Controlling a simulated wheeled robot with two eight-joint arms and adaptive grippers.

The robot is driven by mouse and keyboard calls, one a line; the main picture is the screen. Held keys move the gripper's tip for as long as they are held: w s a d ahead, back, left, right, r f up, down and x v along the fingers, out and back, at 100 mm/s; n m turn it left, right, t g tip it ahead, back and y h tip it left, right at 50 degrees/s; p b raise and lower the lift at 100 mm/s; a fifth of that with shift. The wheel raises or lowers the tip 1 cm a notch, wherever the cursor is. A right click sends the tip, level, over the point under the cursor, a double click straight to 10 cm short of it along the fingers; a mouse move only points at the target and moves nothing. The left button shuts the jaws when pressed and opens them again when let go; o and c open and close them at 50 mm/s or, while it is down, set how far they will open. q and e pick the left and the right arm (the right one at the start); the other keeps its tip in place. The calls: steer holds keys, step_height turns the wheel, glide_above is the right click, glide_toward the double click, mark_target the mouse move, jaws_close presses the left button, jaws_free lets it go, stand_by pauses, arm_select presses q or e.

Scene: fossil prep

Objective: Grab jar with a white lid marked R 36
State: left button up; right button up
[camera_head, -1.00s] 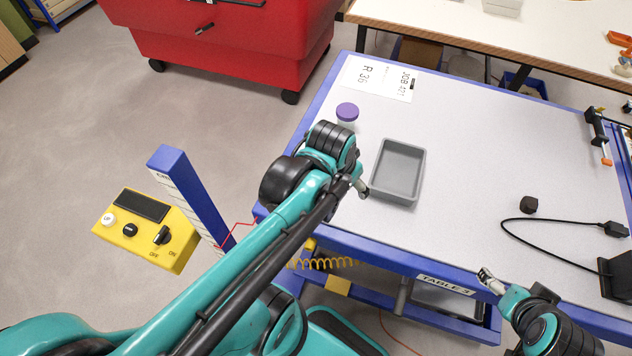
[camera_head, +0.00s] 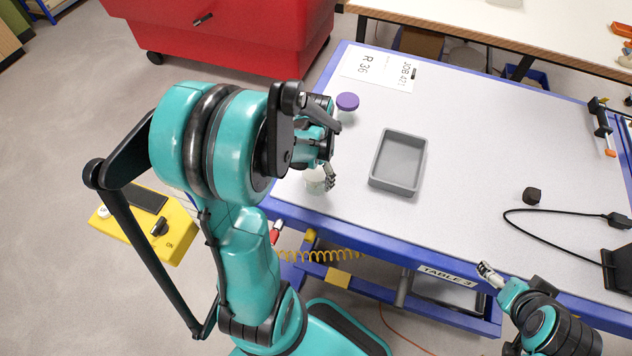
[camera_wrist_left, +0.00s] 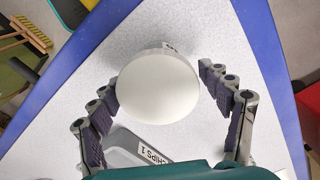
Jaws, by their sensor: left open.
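A jar with a round white lid (camera_wrist_left: 158,88) lies between the spread fingers of my left gripper (camera_wrist_left: 160,80) in the left wrist view. A small mark shows on its side, too small to read. In the head view this pale jar (camera_head: 316,181) stands near the table's left edge, partly hidden by the gripper. My left gripper (camera_head: 328,180) is open, with a finger on either side of the lid and no clear grip. A card reading R 36 (camera_head: 362,66) lies at the table's back left. My right gripper (camera_head: 487,270) hovers by the front edge; its jaws are unclear.
A purple-lidded jar (camera_head: 347,102) stands behind the left gripper. A grey tray (camera_head: 398,162) is to the right; in the wrist view it (camera_wrist_left: 122,141) bears a "CHIPS 1" label.

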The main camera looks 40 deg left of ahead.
arm_select(q)
steer(key=shift+f+b, duration=0.35)
steer(key=shift+f, duration=1.2)
steer(key=shift+d, duration=0.1)
steer(key=c, duration=1.1)
steer(key=shift+r, duration=0.1)
